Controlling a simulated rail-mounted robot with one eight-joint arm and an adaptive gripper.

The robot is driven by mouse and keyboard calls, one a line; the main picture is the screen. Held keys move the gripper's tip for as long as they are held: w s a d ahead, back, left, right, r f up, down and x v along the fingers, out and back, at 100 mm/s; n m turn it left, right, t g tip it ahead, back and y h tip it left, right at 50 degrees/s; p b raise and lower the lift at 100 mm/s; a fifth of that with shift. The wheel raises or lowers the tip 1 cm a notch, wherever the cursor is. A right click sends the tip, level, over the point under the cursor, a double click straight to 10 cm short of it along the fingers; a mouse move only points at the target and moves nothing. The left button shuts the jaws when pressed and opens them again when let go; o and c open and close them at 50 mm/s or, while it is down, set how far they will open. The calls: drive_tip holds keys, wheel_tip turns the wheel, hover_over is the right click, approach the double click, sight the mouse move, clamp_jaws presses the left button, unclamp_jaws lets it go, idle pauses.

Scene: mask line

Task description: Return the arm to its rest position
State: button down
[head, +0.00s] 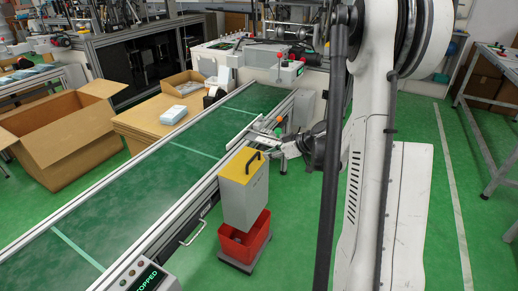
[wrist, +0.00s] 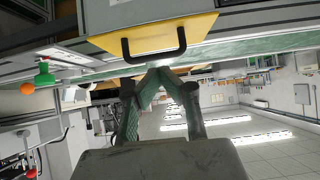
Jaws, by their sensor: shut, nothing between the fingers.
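My gripper (wrist: 157,72) is shut and empty in the wrist view, its two dark fingers meeting at the tips. In the head view my white arm comes down on the right, and my gripper (head: 283,150) is small and partly hidden, beside the conveyor's near edge and right of a grey box with a yellow lid (head: 240,163). The lid's black handle shows beyond the fingertips in the wrist view (wrist: 154,44), apart from them as far as I can tell. The wrist picture appears upside down, with ceiling lights low in it.
A green conveyor (head: 150,165) runs along the left; its display reads STOPPED. An open cardboard box (head: 62,135) lies beyond the belt. The green floor at right is clear beside a metal table (head: 495,62).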

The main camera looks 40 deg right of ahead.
drive_tip(key=shift+s+d+f, duration=0.15)
drive_tip(key=shift+s+d, duration=0.2)
drive_tip(key=shift+s, duration=0.35)
drive_tip(key=shift+s+d+f, duration=0.1)
drive_tip(key=shift+s+d, duration=0.25)
drive_tip(key=shift+s, duration=0.3)
drive_tip(key=s+a+r+m+g+h+p, duration=0.1)
drive_tip(key=s+a+r+p, duration=0.2)
drive_tip(key=a+r, duration=0.55)
drive_tip(key=s+a+r+m+g+h+p, duration=0.1)
drive_tip(key=s+a+r+m+g+p, duration=0.1)
drive_tip(key=a+r, duration=0.7)
drive_tip(key=s+a+r+m+h+p, duration=0.1)
drive_tip(key=s+a+r+p, duration=0.1)
drive_tip(key=s+a+r, duration=0.2)
drive_tip(key=s+a+r+m+h+p, duration=0.1)
drive_tip(key=s+a+r+h+p, duration=0.1)
drive_tip(key=s+a+r, duration=0.3)
drive_tip(key=s+a+p, duration=0.1)
drive_tip(key=s+a, duration=0.3)
drive_tip(key=s, duration=0.4)
drive_tip(key=shift+s+r+t, duration=0.15)
drive_tip(key=shift+s+t, duration=0.15)
